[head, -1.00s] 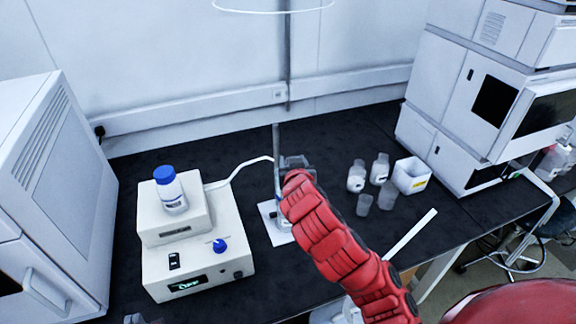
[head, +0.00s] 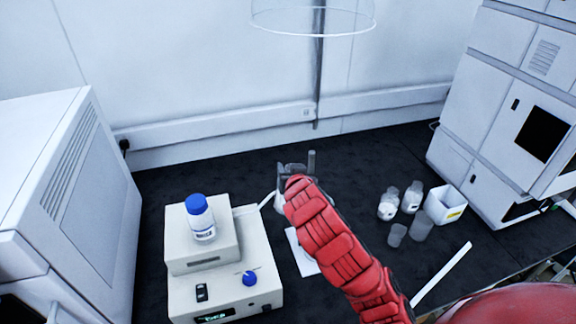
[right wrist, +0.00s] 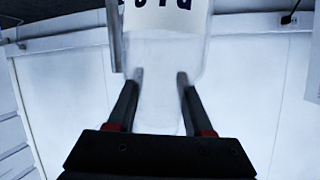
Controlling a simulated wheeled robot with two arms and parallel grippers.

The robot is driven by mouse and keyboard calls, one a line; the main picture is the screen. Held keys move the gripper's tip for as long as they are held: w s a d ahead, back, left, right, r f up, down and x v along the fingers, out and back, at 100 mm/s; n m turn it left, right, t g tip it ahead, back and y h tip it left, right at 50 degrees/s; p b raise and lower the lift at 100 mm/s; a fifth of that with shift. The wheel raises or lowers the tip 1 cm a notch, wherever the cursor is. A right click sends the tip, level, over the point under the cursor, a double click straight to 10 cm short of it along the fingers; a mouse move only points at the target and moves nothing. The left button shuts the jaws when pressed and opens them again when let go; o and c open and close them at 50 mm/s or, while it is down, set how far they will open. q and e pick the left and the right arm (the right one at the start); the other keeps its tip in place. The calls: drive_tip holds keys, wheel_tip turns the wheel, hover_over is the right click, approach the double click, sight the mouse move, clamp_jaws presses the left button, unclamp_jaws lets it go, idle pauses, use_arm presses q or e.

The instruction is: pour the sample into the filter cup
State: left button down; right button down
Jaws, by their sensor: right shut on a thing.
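My right gripper (head: 292,172) is at the middle of the head view, mostly hidden behind my red arm. In the right wrist view its two fingers (right wrist: 160,78) are shut on a clear vessel (right wrist: 163,50) with a white label and dark print. The vessel's contents and tilt cannot be told. Behind the gripper, a short grey rod (head: 311,161) and part of a glass piece (head: 280,203) show near a white mat (head: 301,252). My arm hides most of that setup, so I cannot make out the filter cup. My left gripper is not in view.
A blue-capped bottle (head: 200,218) stands on a white pump unit (head: 222,285) at left, with a white hose (head: 262,203). Small bottles (head: 388,203), clear cups (head: 397,235) and a white box (head: 446,205) stand at right. Large instruments (head: 60,200) flank the bench.

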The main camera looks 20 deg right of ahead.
drive_tip(key=d+m+y+p, duration=0.1)
drive_tip(key=d+p, duration=0.1)
drive_tip(key=p, duration=0.1)
drive_tip(key=shift+s+m, duration=0.15)
drive_tip(key=shift+m, duration=0.25)
drive_tip(key=shift+p, duration=0.35)
drive_tip(key=shift+d+m+y+p, duration=0.35)
drive_tip(key=shift+m+y, duration=0.05)
drive_tip(key=shift+f, duration=0.1)
drive_tip(key=shift+d+f+m+y+p, duration=0.1)
drive_tip(key=shift+f+m+y+p, duration=0.05)
drive_tip(key=shift+m+y+p, duration=0.2)
